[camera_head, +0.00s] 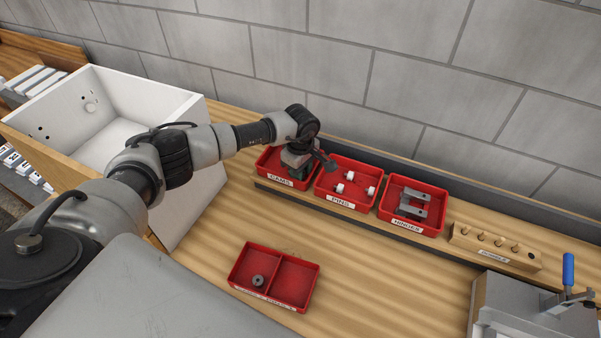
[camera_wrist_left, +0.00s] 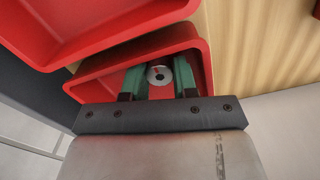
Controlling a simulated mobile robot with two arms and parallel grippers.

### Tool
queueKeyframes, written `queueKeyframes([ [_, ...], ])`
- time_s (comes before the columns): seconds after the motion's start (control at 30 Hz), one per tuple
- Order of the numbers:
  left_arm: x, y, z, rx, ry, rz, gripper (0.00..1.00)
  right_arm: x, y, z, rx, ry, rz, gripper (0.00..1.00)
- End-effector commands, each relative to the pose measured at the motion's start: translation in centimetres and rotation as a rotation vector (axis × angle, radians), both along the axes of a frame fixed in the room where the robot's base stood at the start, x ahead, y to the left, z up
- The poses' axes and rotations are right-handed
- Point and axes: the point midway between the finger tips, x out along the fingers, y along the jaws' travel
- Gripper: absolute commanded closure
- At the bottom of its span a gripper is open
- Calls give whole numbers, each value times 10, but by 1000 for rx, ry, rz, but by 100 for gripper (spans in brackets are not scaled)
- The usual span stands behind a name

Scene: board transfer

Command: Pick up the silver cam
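The silver cam (camera_wrist_left: 159,74) is a small round disc with a dark centre hole. In the left wrist view it lies in the red CAMS bin (camera_wrist_left: 112,90), between the two green fingers of my left gripper (camera_wrist_left: 158,80). The fingers are apart, with a gap on each side of the cam. In the head view my left gripper (camera_head: 294,172) reaches down into the CAMS bin (camera_head: 276,182) and hides the cam. My right gripper is in neither view.
Right of the CAMS bin stand the PINS bin (camera_head: 342,204) with white pins and the HINGES bin (camera_head: 412,229) with grey hinges. A two-part red tray (camera_head: 295,284) holds a grey ring (camera_head: 258,281) in its left part. A white box (camera_head: 170,101) stands left, a wooden dowel block (camera_head: 488,254) right.

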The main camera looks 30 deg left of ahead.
Motion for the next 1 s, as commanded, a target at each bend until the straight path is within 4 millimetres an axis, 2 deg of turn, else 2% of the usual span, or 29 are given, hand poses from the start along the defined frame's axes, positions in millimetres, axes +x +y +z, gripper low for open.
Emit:
queueKeyframes([
  [0.03, 0, 0, 0, 0, 0, 0, 86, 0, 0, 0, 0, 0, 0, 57],
  [0.1, 0, 0, 0, 0, -1, 0, 94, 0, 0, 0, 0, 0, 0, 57],
  [0.47, 1, 0, 6, -1, -3, 1, 95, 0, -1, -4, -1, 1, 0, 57],
  [0.57, 1, 0, 14, 0, -4, -1, 95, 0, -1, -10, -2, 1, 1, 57],
  [0.7, 2, 1, 36, 0, -7, 0, 95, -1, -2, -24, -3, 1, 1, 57],
  [0.73, 1, -2, 41, 0, -7, -4, 95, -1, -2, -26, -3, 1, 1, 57],
  [1.0, -17, -62, 75, -2, -5, -7, 95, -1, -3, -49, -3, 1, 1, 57],
])
